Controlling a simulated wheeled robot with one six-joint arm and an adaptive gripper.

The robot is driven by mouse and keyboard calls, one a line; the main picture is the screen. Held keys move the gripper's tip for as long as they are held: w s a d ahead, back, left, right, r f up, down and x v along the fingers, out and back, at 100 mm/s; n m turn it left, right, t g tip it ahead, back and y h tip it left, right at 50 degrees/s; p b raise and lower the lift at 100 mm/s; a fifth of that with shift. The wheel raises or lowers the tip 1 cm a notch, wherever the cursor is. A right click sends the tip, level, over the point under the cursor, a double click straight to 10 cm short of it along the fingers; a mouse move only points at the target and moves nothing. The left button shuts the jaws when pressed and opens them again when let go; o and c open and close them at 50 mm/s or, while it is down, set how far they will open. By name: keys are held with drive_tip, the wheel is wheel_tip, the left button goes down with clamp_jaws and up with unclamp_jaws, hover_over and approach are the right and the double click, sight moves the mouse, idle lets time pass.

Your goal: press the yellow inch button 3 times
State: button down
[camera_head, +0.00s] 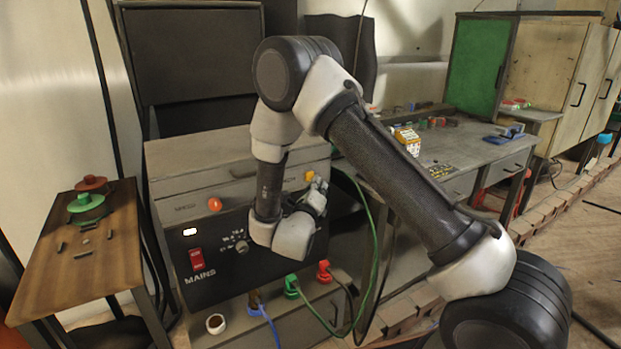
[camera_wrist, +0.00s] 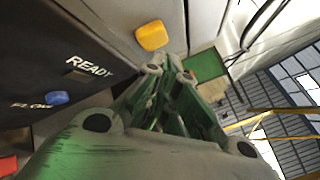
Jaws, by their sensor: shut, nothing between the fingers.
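The yellow inch button (camera_head: 309,176) is on the upper right of the control panel's sloped front. It shows as a rounded yellow cap in the wrist view (camera_wrist: 152,36). My gripper (camera_head: 321,184) is shut and empty, with its fingertips close beside the yellow button in the head view. In the wrist view my fingertips (camera_wrist: 172,72) lie just below the yellow cap, with a small visible gap. Whether they touch it in depth, I cannot tell. No label beside the yellow button is readable.
An orange button (camera_head: 215,204) and a red mains switch (camera_head: 197,259) are on the panel's left. A blue button (camera_wrist: 57,98) sits near "FLOW". Green (camera_head: 291,286) and red (camera_head: 323,271) plugs with cables are below. A workbench (camera_head: 440,150) stands to the right.

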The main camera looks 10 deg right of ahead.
drive_tip(key=shift+w, duration=0.3)
drive_tip(key=shift+w+a, duration=0.25)
drive_tip(key=shift+w, duration=0.2)
idle(0.7)
drive_tip(key=shift+s, duration=0.1)
drive_tip(key=shift+s+d, duration=0.3)
drive_tip(key=shift+s, duration=0.45)
drive_tip(key=s, duration=0.1)
drive_tip(key=s+d, duration=0.1)
drive_tip(key=s, duration=0.2)
drive_tip(key=shift+s+d, duration=0.3)
drive_tip(key=shift+s, duration=0.1)
idle(1.8)
